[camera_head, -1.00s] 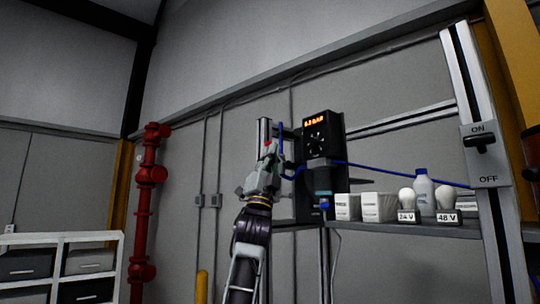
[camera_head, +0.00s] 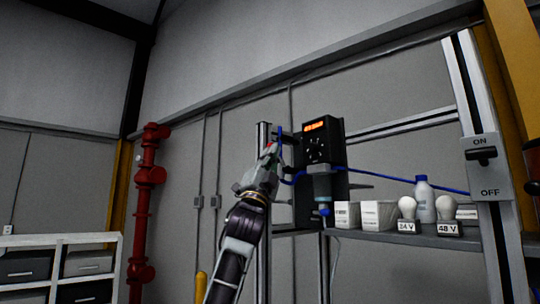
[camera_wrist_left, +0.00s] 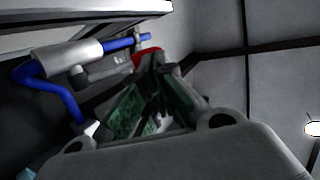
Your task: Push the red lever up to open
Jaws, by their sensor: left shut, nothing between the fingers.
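The red lever (camera_head: 268,146) shows as a small red patch right at the tip of my left gripper (camera_head: 272,154), which partly hides it. In the left wrist view the red lever (camera_wrist_left: 147,54) is a curved red piece just beyond the fingertips. My left gripper (camera_wrist_left: 157,72) is shut with nothing between its green-padded fingers. Its tips are at or very close to the lever; I cannot tell if they touch. A blue hose with a grey sleeve (camera_wrist_left: 68,60) runs beside the lever. My right gripper is in neither view.
A black unit with a lit orange display (camera_head: 314,127) is right of my gripper. A shelf (camera_head: 400,238) holds white boxes, bulbs and a bottle. An ON/OFF switch (camera_head: 481,154) is on the right post. A red pipe (camera_head: 145,210) stands left.

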